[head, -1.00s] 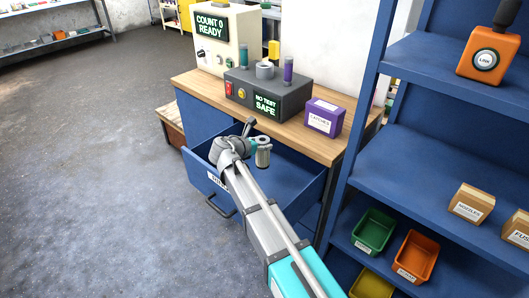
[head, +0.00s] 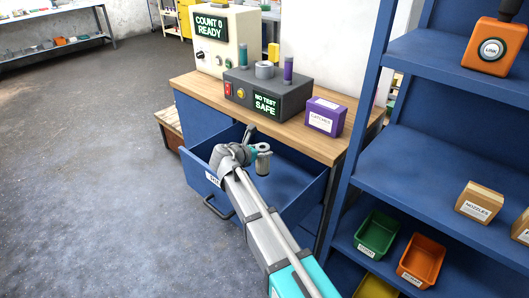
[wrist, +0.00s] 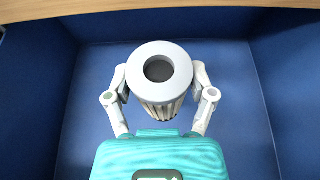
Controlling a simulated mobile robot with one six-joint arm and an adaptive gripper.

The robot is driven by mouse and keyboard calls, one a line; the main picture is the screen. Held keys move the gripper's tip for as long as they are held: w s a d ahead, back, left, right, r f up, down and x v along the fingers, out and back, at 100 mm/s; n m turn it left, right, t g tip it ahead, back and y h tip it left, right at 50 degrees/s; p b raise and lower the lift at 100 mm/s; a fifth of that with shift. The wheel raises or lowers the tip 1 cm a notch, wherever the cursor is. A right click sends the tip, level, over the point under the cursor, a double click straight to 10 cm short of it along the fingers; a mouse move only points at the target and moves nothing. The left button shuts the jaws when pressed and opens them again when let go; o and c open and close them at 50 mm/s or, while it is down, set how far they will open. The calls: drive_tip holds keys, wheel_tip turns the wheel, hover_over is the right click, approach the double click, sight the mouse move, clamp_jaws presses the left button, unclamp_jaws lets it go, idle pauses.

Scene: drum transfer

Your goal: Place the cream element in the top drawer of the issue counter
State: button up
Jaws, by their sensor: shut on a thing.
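The cream element (wrist: 158,78) is a ribbed cylinder with a pale ring-shaped top and a dark centre hole. My gripper (wrist: 160,97) is shut on it, one finger on each side, and holds it upright. In the head view the element (head: 263,162) shows at the end of my arm, over the open top drawer (head: 300,194) of the issue counter (head: 205,117). In the wrist view the blue drawer floor (wrist: 85,75) lies below it. I cannot tell whether the element's base touches the floor.
On the wooden counter top stand a grey test box (head: 268,96), a cream READY unit (head: 228,40) and a purple carton (head: 324,117). A blue shelf rack (head: 420,140) with bins and boxes stands close on the right. The drawer looks otherwise empty.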

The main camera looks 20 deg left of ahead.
drive_tip(key=shift+f+b, duration=0.55)
drive_tip(key=shift+f, duration=0.05)
drive_tip(key=o, duration=1.1)
drive_tip(key=shift+o, duration=0.2)
drive_tip(key=shift+r, duration=0.2)
drive_tip(key=shift+r+p, duration=0.45)
drive_tip(key=shift+p, duration=0.2)
drive_tip(key=shift+s+r, duration=0.2)
drive_tip(key=shift+s, duration=0.05)
drive_tip(key=p+v, duration=0.4)
drive_tip(key=v, duration=0.7)
drive_tip(key=shift+s+a+p, duration=0.2)
drive_tip(key=shift+p, duration=0.1)
